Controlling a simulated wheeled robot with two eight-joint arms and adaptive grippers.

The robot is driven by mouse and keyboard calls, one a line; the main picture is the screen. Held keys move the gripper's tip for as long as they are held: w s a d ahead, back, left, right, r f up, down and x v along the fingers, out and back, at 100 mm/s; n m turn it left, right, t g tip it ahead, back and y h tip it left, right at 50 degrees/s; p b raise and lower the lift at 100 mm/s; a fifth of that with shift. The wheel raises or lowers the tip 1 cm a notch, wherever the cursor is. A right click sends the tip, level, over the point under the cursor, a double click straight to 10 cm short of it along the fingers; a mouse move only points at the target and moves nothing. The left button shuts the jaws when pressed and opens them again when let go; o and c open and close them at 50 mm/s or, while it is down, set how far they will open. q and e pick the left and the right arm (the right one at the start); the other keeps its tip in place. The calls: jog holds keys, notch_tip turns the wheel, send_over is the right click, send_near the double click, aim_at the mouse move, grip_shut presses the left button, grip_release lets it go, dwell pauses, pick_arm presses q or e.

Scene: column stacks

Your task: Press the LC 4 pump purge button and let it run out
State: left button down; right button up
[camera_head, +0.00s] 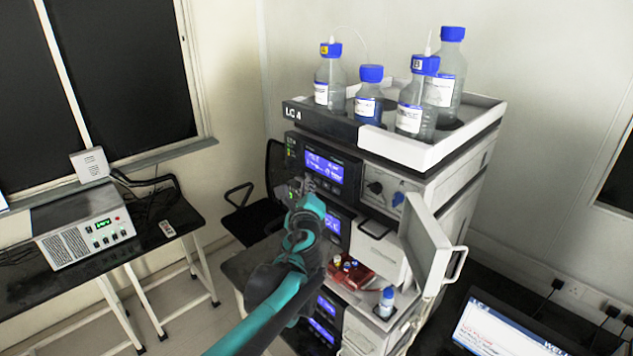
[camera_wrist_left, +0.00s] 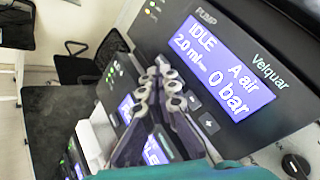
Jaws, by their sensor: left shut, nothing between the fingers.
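The LC 4 stack (camera_head: 293,112) stands in the middle of the head view. Its pump module has a lit blue display (camera_head: 324,167). In the left wrist view the pump display (camera_wrist_left: 228,68) reads IDLE, 2.0 ml/min, A air and 0 bar. Small dark arrow-marked buttons (camera_wrist_left: 208,123) sit along the panel below it. My left gripper (camera_head: 304,184) is shut and empty, in front of the pump's lower front edge. In the left wrist view its fingers (camera_wrist_left: 160,82) are just left of these buttons and cover part of the panel. I cannot tell whether they touch it. No purge label is readable.
Several blue-capped bottles (camera_head: 367,92) stand in the top tray (camera_head: 436,151). A black knob (camera_head: 374,187) is right of the display. A pale door (camera_head: 427,240) hangs open at right. A control box (camera_head: 86,241) sits on the left table, a monitor (camera_head: 505,330) at lower right.

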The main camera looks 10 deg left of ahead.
dwell(0.3)
pick_arm(q)
jog(key=shift+w+d, duration=0.25)
jog(key=shift+w, duration=0.1)
jog(key=shift+w+d, duration=0.25)
jog(key=shift+w, duration=0.1)
dwell(0.7)
jog(key=shift+s+a, duration=0.5)
jog(key=shift+s, duration=0.25)
jog(key=s+a, duration=0.1)
jog(key=s, duration=0.1)
jog(key=s+a, duration=0.2)
dwell(0.6)
